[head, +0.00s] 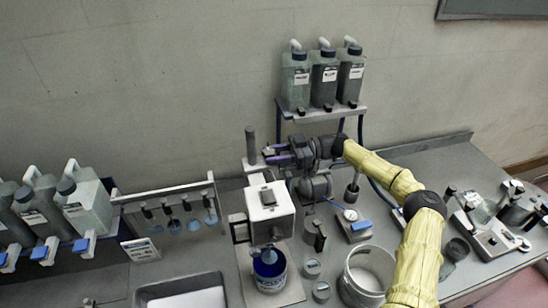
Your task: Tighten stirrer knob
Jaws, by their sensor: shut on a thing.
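The stirrer (268,212) is a pale box-shaped head on a stand, with a dark upright post (251,146) behind it. A pot with blue contents (269,272) stands under the head. My gripper (271,155) reaches in from the right, level with the post, behind and above the stirrer head. Its jaws are shut on a small dark piece at the post's right side, which looks like the stirrer knob (268,151). The fingers cover much of the knob, so its exact seating is hard to tell.
A shelf (322,113) with several grey jugs stands behind my arm. A rack (170,195) with hanging blue-tipped tools is at left, beside more jugs. A sink (182,292) is in front. A gauge (351,215), small jars and a white bucket (369,272) crowd the right of the stirrer.

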